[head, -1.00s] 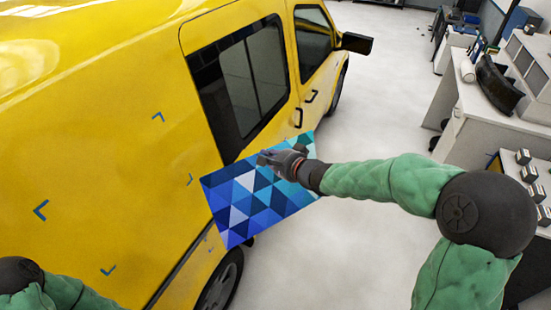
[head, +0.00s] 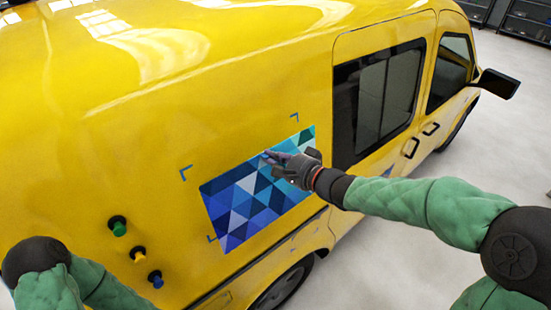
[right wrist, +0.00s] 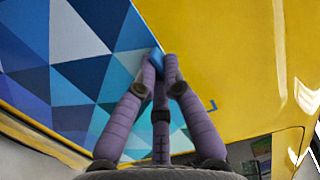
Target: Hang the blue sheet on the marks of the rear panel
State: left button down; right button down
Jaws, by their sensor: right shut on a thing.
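The blue sheet (head: 240,212), patterned with blue, white and teal triangles, is in front of the van's yellow rear panel (head: 110,140). It is slightly tilted among blue corner marks: upper left (head: 186,172), upper right (head: 294,117) and lower left (head: 211,238). Another mark (right wrist: 210,106) shows beside the sheet in the right wrist view. My right gripper (head: 272,158) is shut on the sheet's edge; its purple fingers (right wrist: 160,62) meet there. I cannot tell whether the sheet touches the panel. My left arm shows at the lower left, but its gripper is out of view.
A green knob (head: 118,226), a yellow knob (head: 138,254) and a blue knob (head: 156,279) stick out of the panel left of the sheet. The dark side window (head: 385,95) and door handles lie to the right. A wheel (head: 285,285) is below. Grey floor is clear at right.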

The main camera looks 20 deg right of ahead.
aim_at(247, 143)
jog(key=shift+w+a+f+b, duration=0.15)
jog(key=shift+w+f+b, duration=0.1)
jog(key=shift+w+b, duration=0.3)
jog(key=b+x, duration=0.2)
jog(key=x, duration=0.1)
jog(key=b+x, duration=0.1)
jog(key=x, duration=0.1)
jog(key=shift+w+d, duration=0.2)
jog(key=shift+w, duration=0.2)
jog(key=shift+w+a+b, duration=0.15)
jog(key=shift+w+b, duration=0.15)
jog(key=shift+w, duration=0.05)
jog(key=shift+w+a, duration=0.15)
jog(key=shift+w, duration=0.35)
jog(key=shift+p, duration=0.55)
dwell(1.7)
dwell(0.4)
jog(key=c, duration=1.3)
grip_release()
